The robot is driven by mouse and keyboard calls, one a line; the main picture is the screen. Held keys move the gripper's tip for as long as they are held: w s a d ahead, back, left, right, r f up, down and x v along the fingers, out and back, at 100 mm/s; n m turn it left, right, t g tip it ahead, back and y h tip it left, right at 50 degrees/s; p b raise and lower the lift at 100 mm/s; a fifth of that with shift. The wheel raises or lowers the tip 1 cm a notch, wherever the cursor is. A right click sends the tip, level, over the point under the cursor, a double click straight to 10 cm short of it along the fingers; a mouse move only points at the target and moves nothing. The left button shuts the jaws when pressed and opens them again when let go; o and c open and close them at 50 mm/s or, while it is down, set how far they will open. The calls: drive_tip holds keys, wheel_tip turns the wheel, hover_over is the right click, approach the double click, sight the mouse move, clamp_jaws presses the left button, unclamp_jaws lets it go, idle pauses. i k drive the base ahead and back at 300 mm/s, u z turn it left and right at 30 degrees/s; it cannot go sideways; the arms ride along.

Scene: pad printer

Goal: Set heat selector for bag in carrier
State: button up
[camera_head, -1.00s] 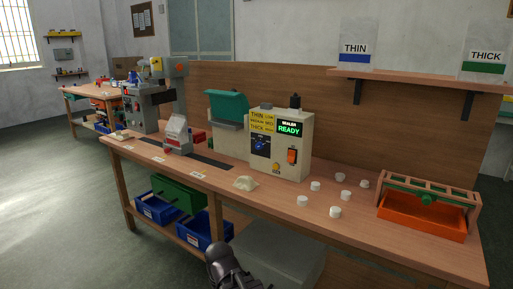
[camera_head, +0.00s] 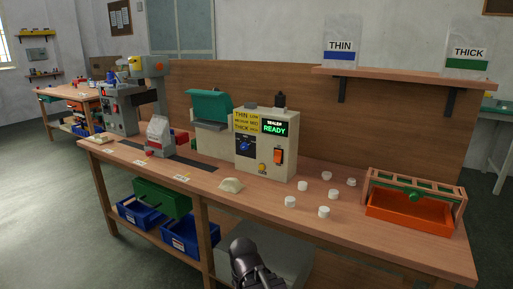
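The cream sealer box (camera_head: 268,165) stands on the bench with a lit green READY display (camera_head: 274,129). Its yellow chart (camera_head: 246,122) pairs THIN with LOW, MEDIUM with MED and THICK with what looks like HIGH. The heat selector is a blue knob (camera_head: 245,146) on a dark panel below the chart; its pointer setting is too small to read. A pale bag (camera_head: 158,129) stands upright in a grey carrier (camera_head: 160,150) left of the sealer; I cannot read its thickness. My gripper (camera_head: 252,268) is dark, low at the bottom edge, well short of the knob; its fingers are not clear.
An orange switch (camera_head: 278,157) and yellow button (camera_head: 262,167) sit near the knob. White caps (camera_head: 290,201) and an orange tray (camera_head: 408,209) lie to the right. Sample bags marked THIN (camera_head: 341,44) and THICK (camera_head: 467,50) stand on the shelf. A cream lump (camera_head: 231,185) lies near the front edge.

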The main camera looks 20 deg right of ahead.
sight(245, 145)
drive_tip(key=z, duration=0.6)
drive_tip(key=k, duration=1.1)
drive_tip(key=u, duration=0.65)
drive_tip(key=i, duration=1)
